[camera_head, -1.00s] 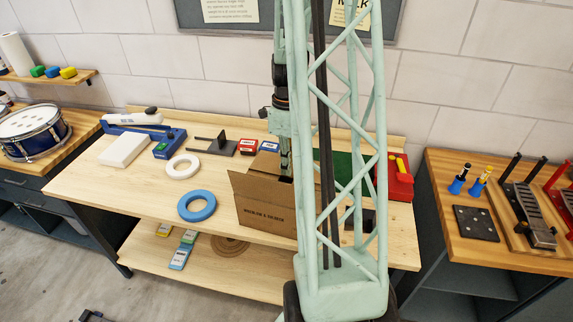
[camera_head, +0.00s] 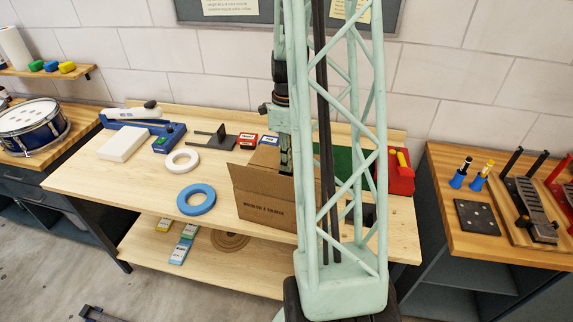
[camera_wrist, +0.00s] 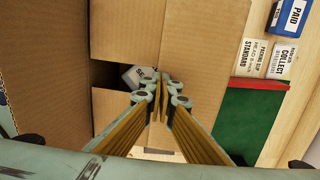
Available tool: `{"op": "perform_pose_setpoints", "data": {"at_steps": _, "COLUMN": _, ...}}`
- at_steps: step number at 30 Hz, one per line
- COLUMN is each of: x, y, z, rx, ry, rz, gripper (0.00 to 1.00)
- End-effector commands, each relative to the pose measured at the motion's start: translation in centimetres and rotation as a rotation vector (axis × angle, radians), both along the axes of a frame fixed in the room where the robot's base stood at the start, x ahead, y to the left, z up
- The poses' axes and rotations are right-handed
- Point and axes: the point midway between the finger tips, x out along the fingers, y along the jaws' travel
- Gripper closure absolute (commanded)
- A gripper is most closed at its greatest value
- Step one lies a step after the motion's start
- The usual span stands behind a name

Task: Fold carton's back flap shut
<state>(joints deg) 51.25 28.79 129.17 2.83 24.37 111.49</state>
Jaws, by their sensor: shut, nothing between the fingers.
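The brown cardboard carton (camera_head: 262,202) stands on the workbench, partly hidden by my arm. In the wrist view its panels (camera_wrist: 122,28) surround a dark gap, where a grey-white item (camera_wrist: 140,76) shows inside. The panel on the right of that view (camera_wrist: 208,42), on the side of the small labelled blocks, looks like the back flap; its exact angle is hard to tell. My gripper (camera_wrist: 162,80) is shut and empty, its tips at the gap beside this flap; I cannot tell whether they touch it. In the head view my gripper (camera_head: 286,160) points down at the carton's top.
A green mat (camera_wrist: 245,115) lies beside the carton, with a red holder (camera_head: 400,175) to its right. Small labelled blocks (camera_head: 248,141) stand behind the carton. A blue ring (camera_head: 196,199) and a white ring (camera_head: 182,161) lie left of it. The bench's front left is clear.

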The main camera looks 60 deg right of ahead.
Motion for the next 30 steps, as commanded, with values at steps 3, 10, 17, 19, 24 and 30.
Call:
{"op": "perform_pose_setpoints", "data": {"at_steps": 3, "x": -0.3, "y": 0.4, "z": -0.6, "rx": 0.008, "ry": 0.007, "rz": 0.000, "gripper": 1.00}}
{"op": "perform_pose_setpoints", "data": {"at_steps": 10, "x": -0.4, "y": 0.5, "z": -0.6, "rx": 0.011, "ry": 0.009, "rz": 0.000, "gripper": 1.00}}
{"op": "perform_pose_setpoints", "data": {"at_steps": 17, "x": -0.4, "y": 0.5, "z": 0.0, "rx": 0.011, "ry": 0.009, "rz": 0.000, "gripper": 1.00}}
{"op": "perform_pose_setpoints", "data": {"at_steps": 19, "x": -0.4, "y": 0.5, "z": 0.2, "rx": 0.011, "ry": 0.009, "rz": 0.000, "gripper": 1.00}}
{"op": "perform_pose_setpoints", "data": {"at_steps": 24, "x": -0.3, "y": 0.4, "z": 0.9, "rx": 0.008, "ry": 0.006, "rz": 0.000, "gripper": 1.00}}
{"op": "perform_pose_setpoints", "data": {"at_steps": 30, "x": -0.2, "y": 0.3, "z": 1.2, "rx": 0.006, "ry": 0.005, "rz": 0.000, "gripper": 1.00}}
